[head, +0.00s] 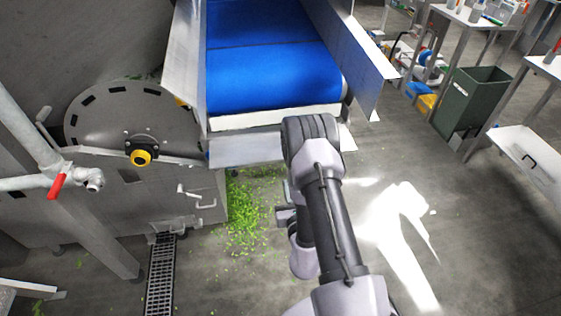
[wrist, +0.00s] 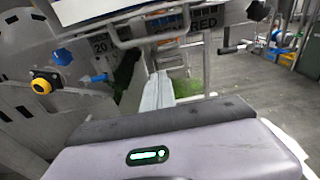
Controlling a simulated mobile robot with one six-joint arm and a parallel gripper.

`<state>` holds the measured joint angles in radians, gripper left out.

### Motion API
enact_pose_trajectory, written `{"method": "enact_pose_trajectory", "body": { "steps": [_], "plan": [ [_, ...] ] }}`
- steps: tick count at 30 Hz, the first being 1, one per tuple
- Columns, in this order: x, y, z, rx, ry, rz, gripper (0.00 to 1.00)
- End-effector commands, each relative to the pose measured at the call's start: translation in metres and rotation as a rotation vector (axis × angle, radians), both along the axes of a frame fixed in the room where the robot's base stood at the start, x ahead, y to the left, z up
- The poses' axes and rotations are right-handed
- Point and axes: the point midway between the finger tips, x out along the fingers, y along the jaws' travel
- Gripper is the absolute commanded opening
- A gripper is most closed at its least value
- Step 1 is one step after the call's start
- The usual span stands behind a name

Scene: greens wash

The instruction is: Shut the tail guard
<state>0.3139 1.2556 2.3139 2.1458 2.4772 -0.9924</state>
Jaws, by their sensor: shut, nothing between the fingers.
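The blue conveyor belt (head: 270,65) ends above the floor at its near end. A grey metal plate (head: 245,150), which looks like the tail guard, sits below that end. It sticks out, tilted, and my arm covers part of it. In the wrist view a grey frame with a bar handle (wrist: 152,27) crosses the top, near partly hidden lettering. I cannot tell if it is the same guard. My gripper (wrist: 158,92) appears as pale fingers, shut and empty, below and apart from this handle.
A round grey cover with a yellow-ringed knob (head: 141,157) stands left, beside a pipe with a red valve lever (head: 57,187). Green scraps (head: 250,212) lie under the conveyor, near a floor drain (head: 160,275). A green bin (head: 472,98) stands right. Floor right of my arm is clear.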

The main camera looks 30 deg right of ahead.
Motion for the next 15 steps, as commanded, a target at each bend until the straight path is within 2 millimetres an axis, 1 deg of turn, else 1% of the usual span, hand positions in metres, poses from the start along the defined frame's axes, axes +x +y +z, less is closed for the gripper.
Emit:
{"method": "enact_pose_trajectory", "body": {
  "steps": [1, 3, 9, 12, 15],
  "plan": [
    [0.011, -0.003, -0.001, -0.003, -0.005, 0.001, 0.00],
    [0.026, -0.007, -0.003, -0.001, -0.005, 0.002, 0.00],
    [0.067, -0.019, -0.007, 0.002, -0.004, 0.001, 0.00],
    [0.060, -0.016, 0.012, 0.003, -0.002, 0.002, 0.00],
    [0.057, -0.015, 0.025, 0.003, -0.002, 0.002, 0.00]
  ]
}}
